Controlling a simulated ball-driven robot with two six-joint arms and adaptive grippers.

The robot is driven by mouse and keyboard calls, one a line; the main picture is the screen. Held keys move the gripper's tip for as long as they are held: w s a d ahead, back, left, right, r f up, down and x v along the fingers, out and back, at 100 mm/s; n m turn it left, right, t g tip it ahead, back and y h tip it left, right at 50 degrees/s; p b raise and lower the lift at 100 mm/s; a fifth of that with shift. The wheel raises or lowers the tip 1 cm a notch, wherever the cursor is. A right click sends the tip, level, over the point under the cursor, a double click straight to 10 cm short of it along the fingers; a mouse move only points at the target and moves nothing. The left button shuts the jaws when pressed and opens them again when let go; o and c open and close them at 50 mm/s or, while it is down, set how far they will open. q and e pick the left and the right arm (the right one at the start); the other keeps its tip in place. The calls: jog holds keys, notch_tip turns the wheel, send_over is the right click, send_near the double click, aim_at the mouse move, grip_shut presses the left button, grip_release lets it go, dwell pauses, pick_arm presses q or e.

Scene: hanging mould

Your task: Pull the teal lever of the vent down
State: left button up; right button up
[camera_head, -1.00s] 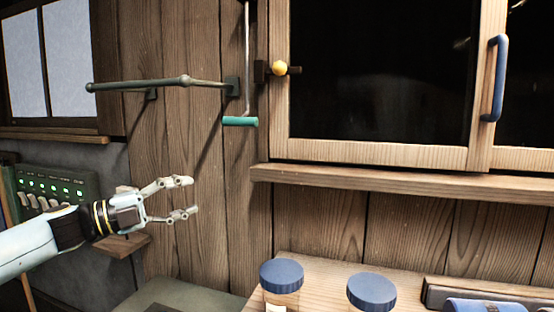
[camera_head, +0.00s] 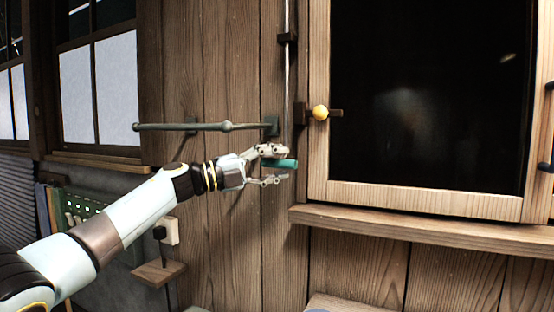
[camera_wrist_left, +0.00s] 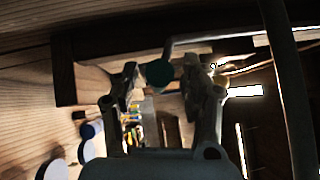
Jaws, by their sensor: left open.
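The teal lever (camera_head: 284,163) of the vent hangs at the lower end of a thin metal rod (camera_head: 287,70) on the wooden wall, left of the window. My left gripper (camera_head: 274,166) is open, with one finger above the teal handle and one below it in the head view. In the left wrist view the round teal end (camera_wrist_left: 160,73) shows between the two open fingers (camera_wrist_left: 166,88). I cannot tell whether the fingers touch it. My right gripper is not in view.
A dark green horizontal bar (camera_head: 190,127) is fixed to the wall just above my left arm. A yellow knob (camera_head: 320,113) sits on the window frame to the right. A wooden sill (camera_head: 400,228) runs below the window, and a small shelf (camera_head: 158,273) is below my arm.

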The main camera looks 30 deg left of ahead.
pick_arm(q)
jog(key=shift+w, duration=0.15)
jog(key=shift+c, duration=0.3)
grip_shut()
